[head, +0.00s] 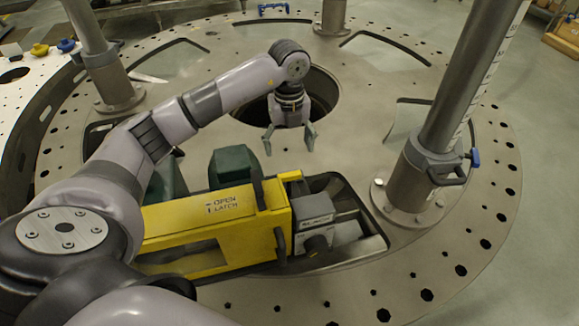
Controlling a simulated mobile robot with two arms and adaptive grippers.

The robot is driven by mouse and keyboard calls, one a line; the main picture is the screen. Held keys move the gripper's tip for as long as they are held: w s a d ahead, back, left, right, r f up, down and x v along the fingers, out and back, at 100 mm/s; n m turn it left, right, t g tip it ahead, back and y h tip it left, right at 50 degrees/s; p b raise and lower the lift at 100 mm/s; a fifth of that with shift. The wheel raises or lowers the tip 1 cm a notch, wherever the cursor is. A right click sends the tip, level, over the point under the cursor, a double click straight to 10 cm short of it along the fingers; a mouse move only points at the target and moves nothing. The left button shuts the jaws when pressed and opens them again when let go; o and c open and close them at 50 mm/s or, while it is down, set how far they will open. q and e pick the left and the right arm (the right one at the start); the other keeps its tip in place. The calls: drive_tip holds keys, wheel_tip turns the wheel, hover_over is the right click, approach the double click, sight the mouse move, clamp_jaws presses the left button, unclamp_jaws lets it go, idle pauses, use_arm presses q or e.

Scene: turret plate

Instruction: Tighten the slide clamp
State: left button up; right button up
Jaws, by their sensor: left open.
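A dark grey collar with a clamp lever (447,175) and a blue knob (474,158) sits around the foot of the thick right post; it looks like the slide clamp. Whether it is tight cannot be told. My right gripper is not in view.
The round metal turret plate (360,128) has several cutouts and rim holes. A yellow housing marked "OPEN LATCH" (215,222) with a grey knob block (316,226) stands in front. The thick post (470,80) rises at right. Other posts (105,65) stand at left and back.

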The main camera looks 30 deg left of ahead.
sight(290, 174)
use_arm(q)
wheel_tip(290, 174, down, 9)
drive_tip(key=p, duration=0.2)
drive_tip(key=shift+f+p, duration=0.2)
drive_tip(key=shift+p, duration=0.2)
drive_tip(key=shift+f, duration=0.6)
drive_tip(key=shift+c, duration=0.6)
drive_tip(key=c, duration=1)
drive_tip(key=shift+w, duration=0.1)
drive_tip(key=shift+c, duration=0.2)
